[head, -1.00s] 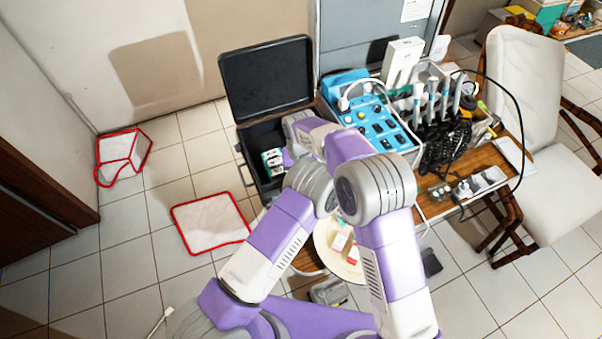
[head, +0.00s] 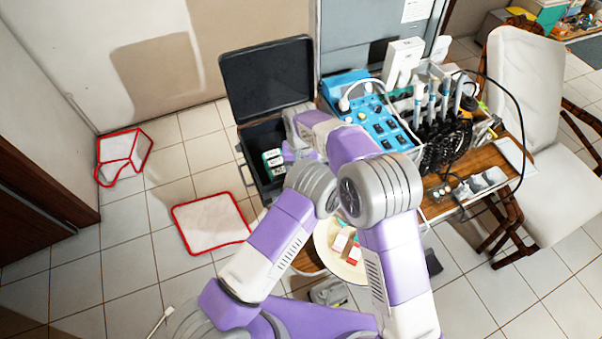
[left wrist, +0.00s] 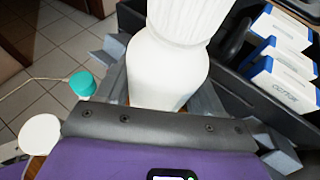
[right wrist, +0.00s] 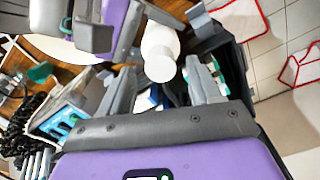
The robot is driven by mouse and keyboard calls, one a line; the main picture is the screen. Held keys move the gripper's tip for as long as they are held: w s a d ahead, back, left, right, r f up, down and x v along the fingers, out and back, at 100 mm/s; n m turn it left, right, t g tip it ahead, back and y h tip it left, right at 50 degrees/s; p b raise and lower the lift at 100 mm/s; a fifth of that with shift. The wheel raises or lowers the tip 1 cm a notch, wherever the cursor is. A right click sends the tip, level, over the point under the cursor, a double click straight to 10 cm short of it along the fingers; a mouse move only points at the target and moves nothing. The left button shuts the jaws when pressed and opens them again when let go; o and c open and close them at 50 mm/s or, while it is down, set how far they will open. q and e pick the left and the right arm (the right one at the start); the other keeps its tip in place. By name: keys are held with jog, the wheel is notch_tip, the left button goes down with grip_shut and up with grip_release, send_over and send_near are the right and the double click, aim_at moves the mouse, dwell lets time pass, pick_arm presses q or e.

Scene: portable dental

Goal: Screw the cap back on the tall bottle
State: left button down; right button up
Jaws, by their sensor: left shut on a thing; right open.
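My left gripper (left wrist: 165,98) is shut on a white bottle (left wrist: 168,72), whose rounded body stands between the fingers in the left wrist view. A ribbed white part (left wrist: 190,18), which looks like the cap, sits at its top and is cut by the frame edge. I cannot tell how firmly it is seated. In the right wrist view the bottle's round white end (right wrist: 160,68) faces my right gripper (right wrist: 162,78). That gripper is open, with its fingers on either side of the end and no visible contact. In the head view my arms hide both grippers and the bottle.
An open black case (head: 262,85) holds several small white boxes (left wrist: 285,78). A blue control unit (head: 375,118) and handpieces (head: 445,95) stand to its right on the table. A teal-topped item (left wrist: 82,84) and a white round item (left wrist: 40,133) lie left in the left wrist view.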

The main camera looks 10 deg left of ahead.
notch_tip(320, 180, up, 2)
jog(key=shift+r, duration=0.1)
jog(key=shift+c, duration=0.4)
jog(key=n, duration=0.6)
jog(key=shift+s+a, duration=0.1)
jog(key=shift+s, duration=0.1)
jog(key=n, duration=0.4)
jog(key=shift+r, duration=0.1)
jog(key=n, duration=0.4)
jog(key=shift+r, duration=0.25)
jog(key=n, duration=0.6)
jog(key=shift+w+r, duration=0.1)
jog(key=shift+r, duration=0.3)
jog(key=n, duration=0.2)
jog(key=r+n, duration=0.1)
jog(key=n, duration=0.4)
jog(key=shift+w+r, duration=0.15)
jog(key=shift+w, duration=0.1)
